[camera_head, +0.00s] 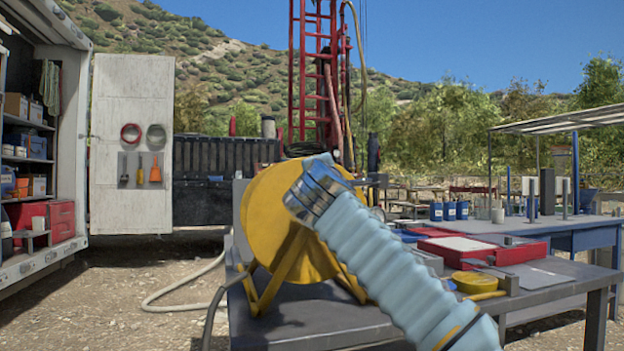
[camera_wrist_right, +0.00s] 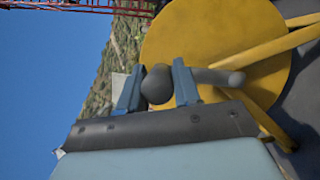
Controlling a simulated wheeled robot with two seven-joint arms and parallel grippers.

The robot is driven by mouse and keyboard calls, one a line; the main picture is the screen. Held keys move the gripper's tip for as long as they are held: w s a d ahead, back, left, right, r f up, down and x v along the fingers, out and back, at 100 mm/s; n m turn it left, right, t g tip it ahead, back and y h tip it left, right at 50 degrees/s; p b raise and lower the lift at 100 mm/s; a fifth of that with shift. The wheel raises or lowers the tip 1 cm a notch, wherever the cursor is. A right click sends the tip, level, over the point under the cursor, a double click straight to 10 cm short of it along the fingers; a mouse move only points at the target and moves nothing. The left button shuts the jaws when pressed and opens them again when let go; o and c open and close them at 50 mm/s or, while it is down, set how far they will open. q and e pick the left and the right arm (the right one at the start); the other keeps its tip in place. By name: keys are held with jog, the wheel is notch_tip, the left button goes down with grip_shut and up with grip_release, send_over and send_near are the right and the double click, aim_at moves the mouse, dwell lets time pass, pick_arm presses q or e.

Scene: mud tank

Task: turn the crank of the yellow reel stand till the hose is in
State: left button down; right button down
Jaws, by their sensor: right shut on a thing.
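The yellow reel stand (camera_head: 265,215) is on the grey table (camera_head: 300,325), its round side disc facing me. My right arm comes in from the lower right, and its gripper (camera_head: 314,186) is in front of the disc, hiding the crank in the head view. In the right wrist view my right gripper (camera_wrist_right: 156,82) is shut around the dark round crank knob (camera_wrist_right: 157,86). The grey crank arm (camera_wrist_right: 218,77) runs right from it across the yellow disc. A dark hose (camera_head: 222,298) hangs over the table's left edge. My left gripper is not in view.
A pale hose (camera_head: 165,305) lies on the gravel to the left; whether it joins the dark one is hidden. A red case (camera_head: 522,252) and a yellow round item (camera_head: 474,282) lie right of my arm. An open container (camera_head: 45,225) stands at left.

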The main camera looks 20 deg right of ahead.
jog(key=d+f+m+g+y+b, duration=0.2)
jog(key=d+f+m+b, duration=0.2)
jog(key=d+f+m, duration=0.3)
jog(key=shift+d+f+m+g, duration=0.4)
jog(key=shift+d+m, duration=0.3)
jog(key=shift+d, duration=0.85)
jog(key=c, duration=0.9)
grip_release()
jog(key=shift+w+a, duration=0.1)
jog(key=shift+a, duration=0.1)
jog(key=shift+d, duration=0.15)
jog(key=shift+r, duration=0.1)
